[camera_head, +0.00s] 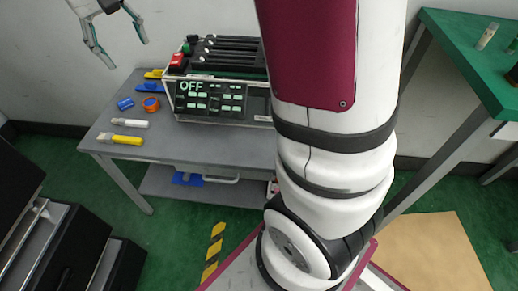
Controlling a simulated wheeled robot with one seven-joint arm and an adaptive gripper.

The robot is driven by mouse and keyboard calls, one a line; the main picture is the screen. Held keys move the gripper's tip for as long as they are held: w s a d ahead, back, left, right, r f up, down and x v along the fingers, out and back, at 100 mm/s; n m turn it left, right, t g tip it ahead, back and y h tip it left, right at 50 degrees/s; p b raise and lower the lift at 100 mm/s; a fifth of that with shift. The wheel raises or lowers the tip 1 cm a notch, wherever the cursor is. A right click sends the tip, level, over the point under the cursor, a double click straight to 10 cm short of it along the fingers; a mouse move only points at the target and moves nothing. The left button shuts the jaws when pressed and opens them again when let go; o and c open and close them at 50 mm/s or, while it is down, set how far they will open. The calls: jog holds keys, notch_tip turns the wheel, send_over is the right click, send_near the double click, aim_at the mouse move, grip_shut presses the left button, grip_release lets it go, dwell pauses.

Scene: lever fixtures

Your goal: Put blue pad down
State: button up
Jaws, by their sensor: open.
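My gripper (128,54) is open and empty at the upper left, above and left of the lever box in the picture. No part is clearly recognisable as the blue pad. A flat blue piece (151,87) lies beside the left side of the lever box (222,100), under a yellow piece (154,74). Another blue piece (187,179) is on the lower shelf. The box has a lit OFF display, a red block (178,63) at its upper left and several black bars on top. My arm hides its right side.
The grey table (165,145) also bears a blue roll (125,103), an orange ring (151,104), a white-handled tool (130,123) and a yellow-handled tool (125,139). A green-topped table (455,35) stands right, dark cabinets (70,250) lower left.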

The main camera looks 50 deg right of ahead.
jog(key=s+r, duration=0.3)
jog(key=s, duration=1.6)
jog(key=s+f+y, duration=0.1)
jog(key=s+f, duration=0.2)
jog(key=s, duration=0.6)
jog(key=s+f+g, duration=0.1)
jog(key=s+f, duration=0.2)
jog(key=s, duration=0.5)
jog(key=shift+s+y, duration=0.4)
notch_tip(320, 180, up, 28)
jog(key=t+p, duration=0.3)
jog(key=p, duration=2.3)
jog(key=shift+d+r+p, duration=0.2)
jog(key=shift+r+p, duration=0.05)
jog(key=shift+p, duration=0.1)
